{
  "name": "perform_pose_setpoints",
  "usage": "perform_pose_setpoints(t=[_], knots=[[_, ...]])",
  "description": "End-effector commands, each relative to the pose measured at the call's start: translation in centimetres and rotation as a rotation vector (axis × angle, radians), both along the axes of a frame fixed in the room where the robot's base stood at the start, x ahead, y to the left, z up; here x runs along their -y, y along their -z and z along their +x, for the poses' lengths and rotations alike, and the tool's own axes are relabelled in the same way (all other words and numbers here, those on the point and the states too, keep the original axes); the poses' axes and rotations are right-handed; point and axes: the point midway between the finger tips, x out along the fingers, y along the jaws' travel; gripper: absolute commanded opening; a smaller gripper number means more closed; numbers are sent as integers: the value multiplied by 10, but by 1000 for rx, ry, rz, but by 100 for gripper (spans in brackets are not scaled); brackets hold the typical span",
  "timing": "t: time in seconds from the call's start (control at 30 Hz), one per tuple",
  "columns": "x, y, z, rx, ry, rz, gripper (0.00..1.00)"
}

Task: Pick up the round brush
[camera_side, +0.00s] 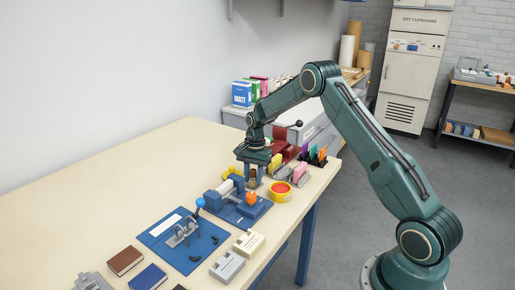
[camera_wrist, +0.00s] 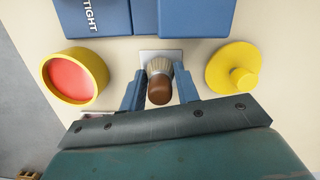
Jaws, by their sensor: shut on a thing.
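The round brush (camera_wrist: 158,88) has a brown rounded handle and pale bristles. In the wrist view it stands between the two blue fingers of my gripper (camera_wrist: 159,92), handle end toward the camera. A finger lies close on each side, and my gripper is shut on it. In the side view my gripper (camera_side: 253,180) points down at the table, and the brush (camera_side: 252,177) shows small and brown between the fingers. I cannot tell whether the bristles touch the table.
A yellow tin with a red top (camera_wrist: 75,80) stands left of my gripper in the wrist view, and a yellow knobbed lid (camera_wrist: 233,68) lies right. A blue fixture (camera_wrist: 197,17) sits just beyond. A blue plate with a clamp (camera_side: 184,240) and books (camera_side: 125,261) are nearer the side camera.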

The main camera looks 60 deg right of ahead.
Motion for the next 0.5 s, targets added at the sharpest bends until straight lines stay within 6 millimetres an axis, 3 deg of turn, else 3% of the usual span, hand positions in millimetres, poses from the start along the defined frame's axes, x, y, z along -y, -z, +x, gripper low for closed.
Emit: perform_pose_setpoints(t=[0.27,0.5], knots=[[0,-3,0,1,0,-1,9],[0,-22,1,2,0,-2,9]])
